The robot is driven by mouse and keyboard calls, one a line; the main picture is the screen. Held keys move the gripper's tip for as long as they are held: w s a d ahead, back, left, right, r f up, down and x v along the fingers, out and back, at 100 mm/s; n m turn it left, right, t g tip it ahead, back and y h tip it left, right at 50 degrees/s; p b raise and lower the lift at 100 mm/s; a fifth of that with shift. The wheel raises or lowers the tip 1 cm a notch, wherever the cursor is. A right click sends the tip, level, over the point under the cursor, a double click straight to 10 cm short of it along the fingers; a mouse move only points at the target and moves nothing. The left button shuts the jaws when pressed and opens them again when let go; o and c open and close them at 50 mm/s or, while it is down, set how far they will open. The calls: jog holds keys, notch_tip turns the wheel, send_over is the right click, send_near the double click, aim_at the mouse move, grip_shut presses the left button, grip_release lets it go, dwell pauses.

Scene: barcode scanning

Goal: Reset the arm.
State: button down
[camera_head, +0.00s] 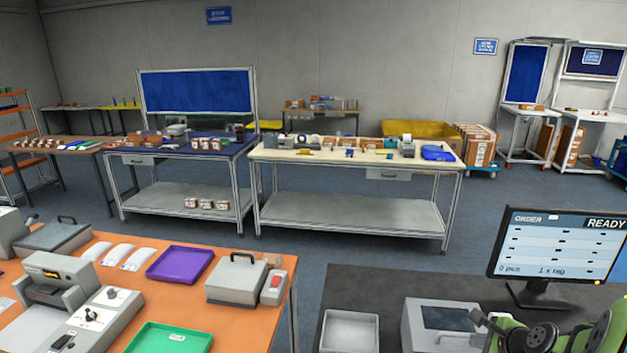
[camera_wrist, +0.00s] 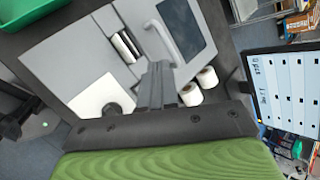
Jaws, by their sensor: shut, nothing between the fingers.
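My gripper (camera_wrist: 156,82) is in the middle of the wrist view. Its fingers are together with nothing between them. It is in front of a light grey machine (camera_wrist: 75,62) with a dark window and a curved handle; whether it touches the machine cannot be told. In the head view, part of my green and black arm shows at the bottom right, in front of the dark desk (camera_head: 395,283) and close to the same grey machine (camera_head: 437,318).
A monitor (camera_head: 556,247) reading "ORDER READY" stands right of the machine, and also shows in the wrist view (camera_wrist: 290,90). White rolls (camera_wrist: 192,94) sit near the machine. A light tray (camera_head: 349,330) lies left of it. An orange table (camera_head: 130,258) holds trays and devices.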

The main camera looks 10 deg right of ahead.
jog(key=s+a+r+n+g+b, duration=0.1)
jog(key=a+r+n, duration=0.25)
jog(key=a, duration=0.25)
jog(key=s+a+r+n, duration=0.2)
jog(key=a+n, duration=0.3)
jog(key=a, duration=0.2)
jog(key=s+a+r+n+g+b, duration=0.1)
jog(key=a+r+n, duration=0.2)
jog(key=a+n, duration=0.25)
jog(key=s+a+r+n, duration=0.1)
jog(key=s+a+n, duration=0.3)
jog(key=s, duration=0.4)
jog(key=s+a+r+n, duration=0.1)
jog(key=s+a+n, duration=0.4)
jog(key=s+n, duration=0.2)
jog(key=shift+s+a+g+b, duration=0.2)
jog(key=shift+s+g+b, duration=0.2)
jog(key=shift+s, duration=0.15)
